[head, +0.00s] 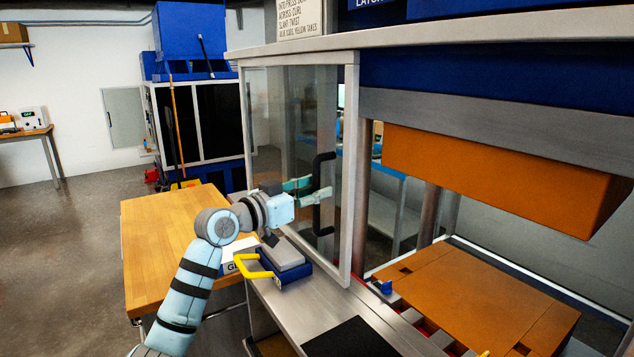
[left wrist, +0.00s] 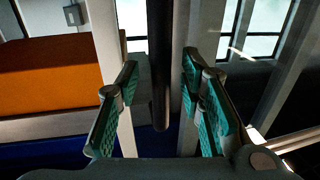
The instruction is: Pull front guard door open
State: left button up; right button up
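The guard door (head: 300,110) is a clear panel in a grey metal frame, upright at the left of the press in the head view. A black bar handle (head: 317,225) is fixed on it. My left gripper (head: 318,191) is at this handle, its fingers reaching it from the left. In the left wrist view the dark handle bar (left wrist: 160,60) runs upright between the two teal-padded fingers of the left gripper (left wrist: 160,78). The fingers are apart, with a gap showing on each side of the bar. My right gripper is not in view.
A blue block with a yellow handle (head: 250,264) and grey top lies on the metal ledge (head: 310,305) below my left wrist. A wooden table (head: 160,235) stands at left. The orange press block (head: 490,175) hangs above an orange bed (head: 480,300) at right.

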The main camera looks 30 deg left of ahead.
pick_arm(q)
jog(key=shift+w+d, duration=0.2)
jog(key=shift+w, duration=0.45)
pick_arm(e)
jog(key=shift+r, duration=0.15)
pick_arm(q)
jog(key=shift+s, duration=0.1)
jog(key=shift+c, duration=0.6)
grip_shut()
jog(key=shift+a, duration=0.1)
